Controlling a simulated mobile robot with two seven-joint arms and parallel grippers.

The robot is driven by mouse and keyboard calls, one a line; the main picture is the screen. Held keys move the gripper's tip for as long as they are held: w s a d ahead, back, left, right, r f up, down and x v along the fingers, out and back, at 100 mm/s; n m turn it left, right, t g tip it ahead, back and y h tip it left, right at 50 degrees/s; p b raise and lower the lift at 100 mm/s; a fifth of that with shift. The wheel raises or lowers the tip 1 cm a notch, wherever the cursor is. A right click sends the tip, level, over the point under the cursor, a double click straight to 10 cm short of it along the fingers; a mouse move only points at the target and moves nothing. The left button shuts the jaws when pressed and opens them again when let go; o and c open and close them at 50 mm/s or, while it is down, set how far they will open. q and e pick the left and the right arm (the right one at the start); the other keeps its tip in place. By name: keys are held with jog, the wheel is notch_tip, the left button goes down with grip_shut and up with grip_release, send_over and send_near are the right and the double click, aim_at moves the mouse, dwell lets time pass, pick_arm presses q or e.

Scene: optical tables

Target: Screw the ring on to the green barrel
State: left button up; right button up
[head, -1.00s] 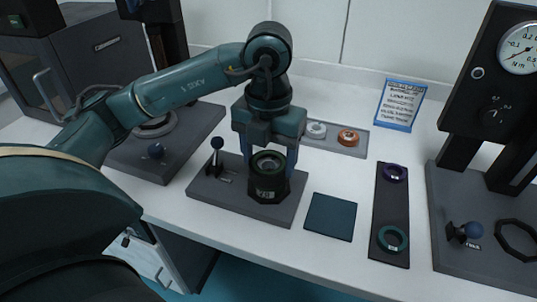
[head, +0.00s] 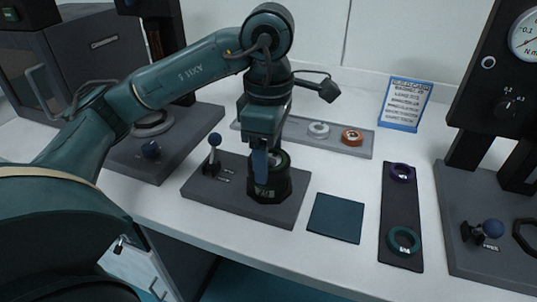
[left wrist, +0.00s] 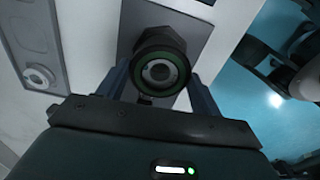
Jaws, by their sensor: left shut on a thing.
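The barrel (head: 269,190) stands upright in a dark fixture plate on the bench, with a black faceted body and a white label. In the left wrist view its round end faces me, and a dark ring with a green edge (left wrist: 183,74) sits around a grey centre. My left gripper (head: 266,168) points straight down over the barrel. Its blue fingers lie on opposite sides of the barrel's top and are shut on the ring. The near finger hides part of the top in the head view. The exact contact and the thread are hidden. My right gripper is out of view.
A ball-topped lever (head: 214,152) stands on the fixture plate (head: 225,200), left of the barrel. A dark mat (head: 335,218) lies to the right. A black tray (head: 400,222) holds a purple and a teal ring. A grey tray (head: 341,143) holds white and orange rings behind.

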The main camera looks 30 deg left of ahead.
pick_arm(q)
jog(key=shift+d+m, duration=0.1)
jog(key=shift+m, duration=0.4)
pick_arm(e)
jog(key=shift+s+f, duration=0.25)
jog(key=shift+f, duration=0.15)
pick_arm(q)
jog(key=o, duration=1.1)
jog(key=shift+c, duration=1.1)
